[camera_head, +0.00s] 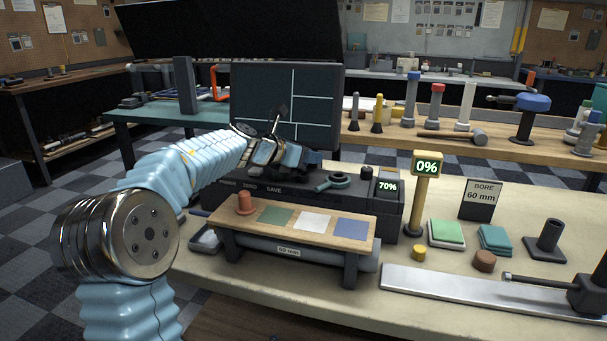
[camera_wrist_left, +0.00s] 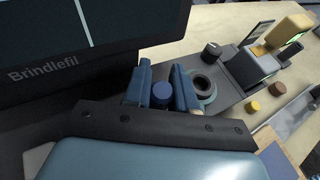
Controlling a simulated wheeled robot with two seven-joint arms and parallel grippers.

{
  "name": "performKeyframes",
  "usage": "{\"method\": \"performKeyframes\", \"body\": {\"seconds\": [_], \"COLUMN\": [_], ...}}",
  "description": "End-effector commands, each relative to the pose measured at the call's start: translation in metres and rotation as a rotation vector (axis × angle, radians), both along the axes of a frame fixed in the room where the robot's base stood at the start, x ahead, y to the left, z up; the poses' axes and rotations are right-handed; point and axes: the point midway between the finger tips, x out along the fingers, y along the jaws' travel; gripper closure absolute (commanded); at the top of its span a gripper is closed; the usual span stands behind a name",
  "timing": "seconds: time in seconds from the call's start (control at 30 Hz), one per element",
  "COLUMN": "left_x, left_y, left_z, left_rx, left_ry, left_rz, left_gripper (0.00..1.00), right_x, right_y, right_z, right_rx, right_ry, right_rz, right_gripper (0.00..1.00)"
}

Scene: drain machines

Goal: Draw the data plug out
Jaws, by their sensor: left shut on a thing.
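My left gripper (camera_head: 300,158) reaches over the dark console (camera_head: 385,215), in front of the monitor (camera_head: 320,100). In the head view the plug is hidden by the gripper. My right gripper is not in view.
The console display reads 70%. A wooden shelf (camera_head: 262,228) with coloured pads stands in front.

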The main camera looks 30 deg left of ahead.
Motion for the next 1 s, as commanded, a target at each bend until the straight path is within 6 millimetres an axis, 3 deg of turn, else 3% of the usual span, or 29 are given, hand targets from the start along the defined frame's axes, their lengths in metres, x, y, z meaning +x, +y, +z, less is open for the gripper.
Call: {"method": "performKeyframes", "body": {"seconds": [0.5,1.0], "left_x": [0.0,0.0], "left_y": [0.0,0.0], "left_z": [0.025,0.026], "left_rx": [0.001,0.0], "left_ry": [0.0,0.0], "left_rz": [0.0,0.0], "left_gripper": [1.0,1.0], "right_x": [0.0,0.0], "right_y": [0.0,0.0], "right_z": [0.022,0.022], "right_rx": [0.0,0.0], "right_ry": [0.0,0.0], "right_rz": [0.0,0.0], "right_gripper": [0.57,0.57]}}
